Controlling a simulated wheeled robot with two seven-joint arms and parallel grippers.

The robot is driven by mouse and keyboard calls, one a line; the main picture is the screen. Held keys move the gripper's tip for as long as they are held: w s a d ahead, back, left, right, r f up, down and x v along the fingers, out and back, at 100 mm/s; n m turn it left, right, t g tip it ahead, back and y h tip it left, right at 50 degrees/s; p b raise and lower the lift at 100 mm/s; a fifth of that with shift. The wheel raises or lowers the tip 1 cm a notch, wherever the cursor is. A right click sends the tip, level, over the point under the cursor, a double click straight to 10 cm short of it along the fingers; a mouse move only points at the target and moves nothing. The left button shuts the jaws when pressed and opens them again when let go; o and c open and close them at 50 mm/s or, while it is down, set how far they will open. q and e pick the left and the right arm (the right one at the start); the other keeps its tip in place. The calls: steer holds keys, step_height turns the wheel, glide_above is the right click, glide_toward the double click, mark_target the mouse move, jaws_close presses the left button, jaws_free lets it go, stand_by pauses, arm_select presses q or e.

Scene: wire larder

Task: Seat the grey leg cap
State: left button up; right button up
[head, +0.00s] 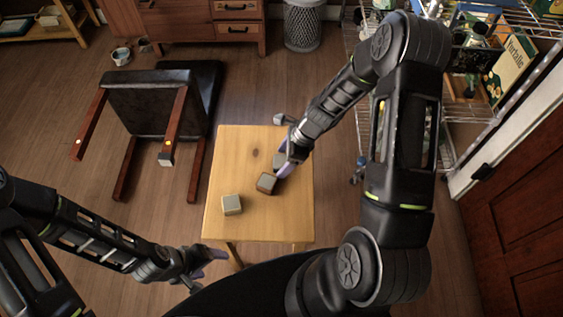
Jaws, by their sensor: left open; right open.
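Three small block-like caps sit on the wooden table: a light grey cap (232,204) near its left edge, a brown-sided cap with a grey top (266,183) near the middle, and a grey cap (279,160) partly hidden by my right gripper. An overturned chair (145,100) with a dark seat lies on the floor left of the table. One of its legs (177,118) ends in a grey piece (167,158). My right gripper (284,150) is open over the table's right side, close to the caps. My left gripper (204,268) is open and empty, off the table's front left corner.
The table (225,165) has bare wood around the caps. A wire shelf (470,112) with boxes and jars stands at the right, beside a brown door (520,210). A wooden cabinet (215,33) and a mesh bin (302,25) stand at the back. Small bowls (121,56) lie on the floor.

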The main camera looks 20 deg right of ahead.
mark_target(283, 161)
stand_by(0.4)
steer(key=c, duration=1.4)
step_height(283, 161, up, 10)
steer(key=p, duration=0.1)
stand_by(0.5)
